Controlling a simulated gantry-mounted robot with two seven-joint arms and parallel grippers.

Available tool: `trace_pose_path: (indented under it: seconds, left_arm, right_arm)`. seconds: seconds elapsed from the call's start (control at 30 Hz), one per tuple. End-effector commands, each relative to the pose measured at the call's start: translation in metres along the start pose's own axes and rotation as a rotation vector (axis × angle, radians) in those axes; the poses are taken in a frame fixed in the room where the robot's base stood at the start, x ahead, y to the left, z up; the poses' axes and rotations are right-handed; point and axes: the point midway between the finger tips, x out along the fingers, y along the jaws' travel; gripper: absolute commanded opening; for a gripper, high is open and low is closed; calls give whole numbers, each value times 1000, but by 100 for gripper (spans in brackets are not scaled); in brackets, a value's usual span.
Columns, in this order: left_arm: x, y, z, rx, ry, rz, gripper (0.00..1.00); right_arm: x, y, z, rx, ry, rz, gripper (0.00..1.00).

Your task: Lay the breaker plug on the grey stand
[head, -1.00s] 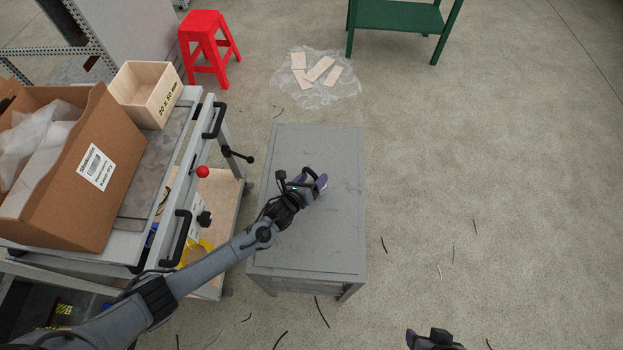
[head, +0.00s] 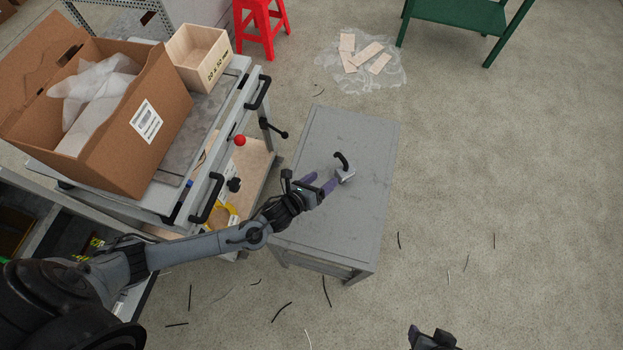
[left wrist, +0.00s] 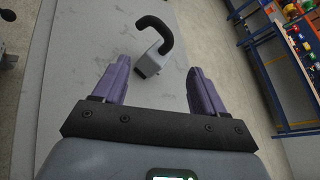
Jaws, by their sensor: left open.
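The breaker plug (head: 345,174), a light grey block with a curved black handle, rests on top of the grey stand (head: 345,225). It also shows in the left wrist view (left wrist: 150,62), just beyond the fingertips, with its handle curving up. My left gripper (head: 320,184) is open and empty, just left of the plug and apart from it. Its two purple fingers (left wrist: 158,75) are spread in the left wrist view. My right gripper (head: 432,338) shows only partly at the bottom edge of the head view, and its jaws cannot be made out.
A workbench cart (head: 237,110) with a cardboard box (head: 120,120) and a wooden box (head: 200,57) stands left of the stand. A red stool (head: 260,25) and plastic wrap with wooden pieces (head: 365,60) lie beyond. Floor to the right is mostly clear.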

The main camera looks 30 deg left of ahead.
Motion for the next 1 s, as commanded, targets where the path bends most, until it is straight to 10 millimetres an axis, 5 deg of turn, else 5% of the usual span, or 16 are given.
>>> trace_pose_path:
  seconds: [0.27, 0.47, 0.8, 1.0]
  left_arm:
    - [-14, -10, -6, -164, 37, 31, 71]
    - [-45, -33, -19, -709, 140, 177, 71]
    - [-154, -41, -16, -1845, 93, 719, 71]
    - [-215, -29, -7, -2234, -121, 1003, 71]
  right_arm:
    - [-2, -1, -1, 5, 1, -4, 55]
    - [-2, -2, -1, 9, 2, -7, 55]
    - [-2, -2, -1, 8, 1, -6, 55]
    - [-1, -1, -1, 3, 0, -2, 55]
